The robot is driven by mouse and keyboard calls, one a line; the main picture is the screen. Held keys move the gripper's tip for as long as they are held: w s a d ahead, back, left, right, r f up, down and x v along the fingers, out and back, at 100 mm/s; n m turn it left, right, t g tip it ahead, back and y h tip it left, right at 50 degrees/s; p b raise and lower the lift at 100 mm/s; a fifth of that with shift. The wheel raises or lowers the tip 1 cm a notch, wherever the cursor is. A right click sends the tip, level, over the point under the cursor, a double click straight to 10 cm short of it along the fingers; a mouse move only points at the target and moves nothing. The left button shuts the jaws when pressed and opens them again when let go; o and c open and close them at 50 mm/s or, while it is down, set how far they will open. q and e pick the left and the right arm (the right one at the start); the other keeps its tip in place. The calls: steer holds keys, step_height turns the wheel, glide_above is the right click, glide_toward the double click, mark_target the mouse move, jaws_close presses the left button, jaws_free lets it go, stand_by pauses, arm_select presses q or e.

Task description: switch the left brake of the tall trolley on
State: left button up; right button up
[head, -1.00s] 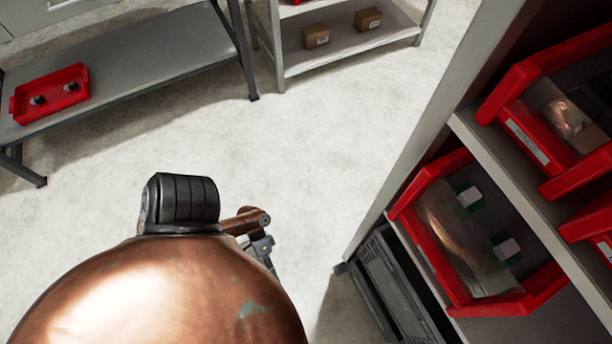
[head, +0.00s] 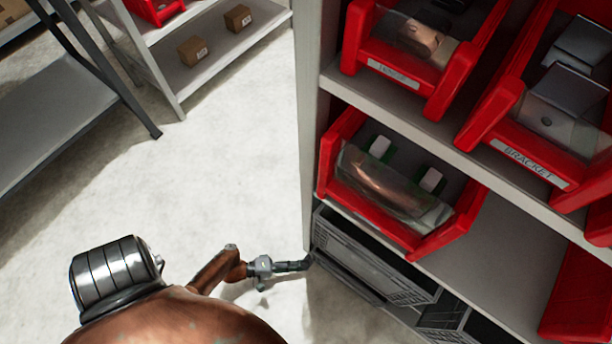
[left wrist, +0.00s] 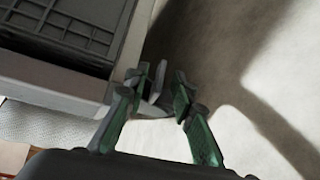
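A tall grey shelf unit (head: 312,120) with red bins stands at the right of the head view; I cannot tell for sure that it is the tall trolley. My left gripper (head: 306,263) is low at its near left corner, beside a grey crate. In the left wrist view my green-padded fingers (left wrist: 167,84) are apart. A small light-grey piece (left wrist: 157,84) shows between their tips, by the grey corner edge; it may be a brake lever, but its on or off position cannot be told. My right gripper is out of view.
A grey crate (head: 375,262) sits low in the unit, below a red bin (head: 338,150) with white-and-green items. A grey bench (head: 50,110) and a shelf with cartons (head: 192,51) stand at the left. The pale floor between is clear.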

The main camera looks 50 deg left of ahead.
arm_select(q)
steer(key=shift+w+d+f, duration=0.1)
steer(key=shift+w+d, duration=0.3)
steer(key=shift+w, duration=0.2)
steer(key=shift+c, duration=0.6)
jaws_close()
